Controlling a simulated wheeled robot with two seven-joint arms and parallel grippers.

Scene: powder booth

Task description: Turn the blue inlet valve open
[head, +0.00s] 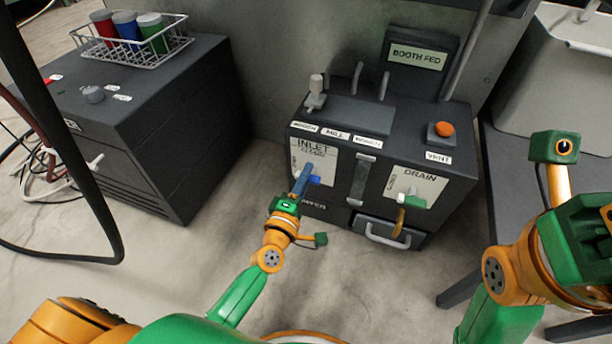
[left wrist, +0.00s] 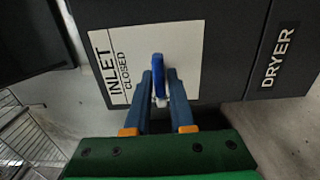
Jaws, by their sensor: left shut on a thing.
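The blue inlet valve handle (head: 314,180) sits on the white INLET plate (head: 325,160) at the left of the dark dryer's front. In the left wrist view the blue handle (left wrist: 158,68) stands out from the plate (left wrist: 178,45), which reads INLET and CLOSED. My left gripper (head: 304,174) reaches it from the front. Its two blue fingers (left wrist: 159,85) are on either side of the handle, shut on it. The fingers hide part of the handle in the head view. My right arm shows at the right edge, but its fingers are out of view.
A DRAIN plate (head: 424,183) with a green and yellow valve (head: 410,201) is to the right. A drawer handle (head: 388,238) juts out below it. A dark cabinet (head: 150,130) with a wire basket (head: 150,58) stands left. The floor between is clear.

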